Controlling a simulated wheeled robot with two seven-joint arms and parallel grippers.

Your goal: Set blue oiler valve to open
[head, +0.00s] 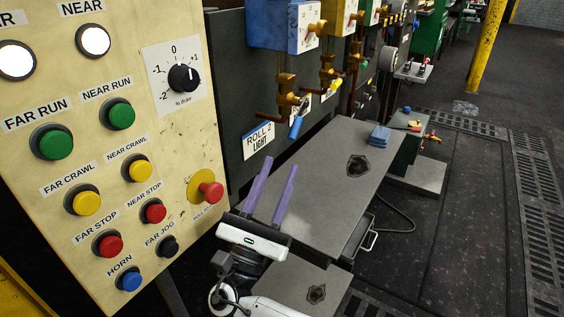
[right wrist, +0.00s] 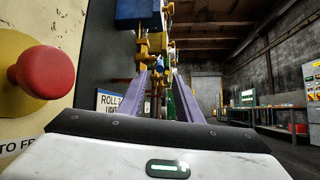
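The blue oiler (head: 270,27) is a blue box high on the dark machine side, with brass fittings below it. A small valve handle with a blue grip (head: 296,127) hangs angled downward under these fittings, above and beyond my right gripper. My right gripper (head: 281,160) has two purple fingers spread apart with nothing between them, pointing toward the valves and apart from them. My left gripper is not in view.
A control panel (head: 120,170) with buttons and a protruding red mushroom button (head: 211,190) stands close at left. A yellow-handled valve (head: 336,84) hangs farther along. Floor at right is clear.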

